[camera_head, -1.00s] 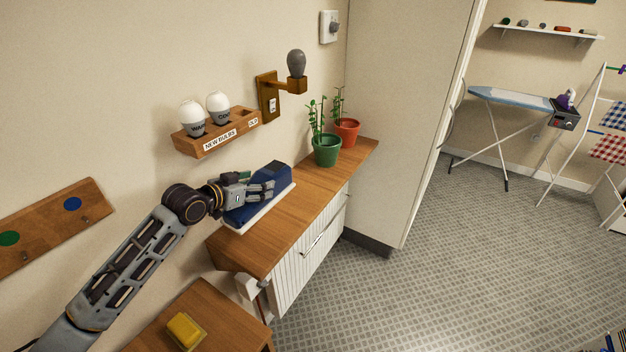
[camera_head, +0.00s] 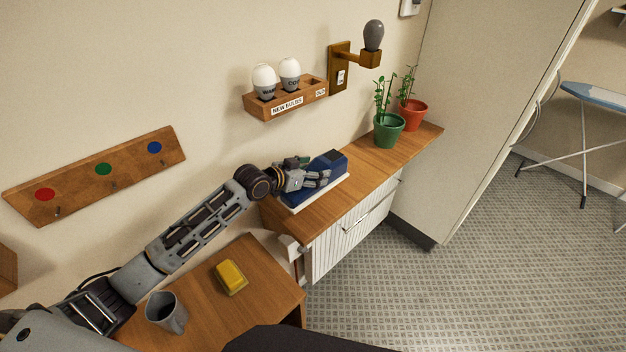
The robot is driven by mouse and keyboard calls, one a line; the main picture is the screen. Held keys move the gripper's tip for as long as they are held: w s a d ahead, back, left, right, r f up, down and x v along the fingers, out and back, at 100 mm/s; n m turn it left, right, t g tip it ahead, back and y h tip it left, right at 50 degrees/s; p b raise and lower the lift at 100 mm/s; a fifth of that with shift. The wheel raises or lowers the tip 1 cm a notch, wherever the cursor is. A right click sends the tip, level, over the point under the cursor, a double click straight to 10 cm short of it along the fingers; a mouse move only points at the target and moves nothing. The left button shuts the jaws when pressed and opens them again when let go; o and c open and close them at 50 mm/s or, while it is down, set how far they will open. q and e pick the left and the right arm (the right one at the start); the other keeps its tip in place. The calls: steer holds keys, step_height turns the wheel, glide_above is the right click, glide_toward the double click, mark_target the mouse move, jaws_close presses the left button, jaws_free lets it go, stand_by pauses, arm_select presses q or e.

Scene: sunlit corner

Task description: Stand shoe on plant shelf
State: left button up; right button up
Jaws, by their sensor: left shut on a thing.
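The blue shoe (camera_head: 331,163) with a white sole is upright at the near left end of the wooden plant shelf (camera_head: 331,212), close to the wall. Its sole appears to be at the shelf top; I cannot tell whether a small gap is left under it. My left gripper (camera_head: 322,179) reaches in from the left and is shut on the shoe, its fingers covering part of the upper. My right gripper is not in view.
A green pot (camera_head: 389,130) and a red pot (camera_head: 411,115) with plants stand at the shelf's far end. A bulb rack (camera_head: 287,101) and a lamp (camera_head: 372,40) are on the wall above. A lower table holds a yellow sponge (camera_head: 230,276) and a grey mug (camera_head: 165,312).

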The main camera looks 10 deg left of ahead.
arm_select(q)
steer(key=shift+f, duration=1.8)
steer(key=shift+f, duration=0.1)
steer(key=o, duration=1.2)
steer(key=shift+v, duration=2.1)
steer(key=shift+b+v, duration=0.45)
steer(key=shift+v, duration=3.5)
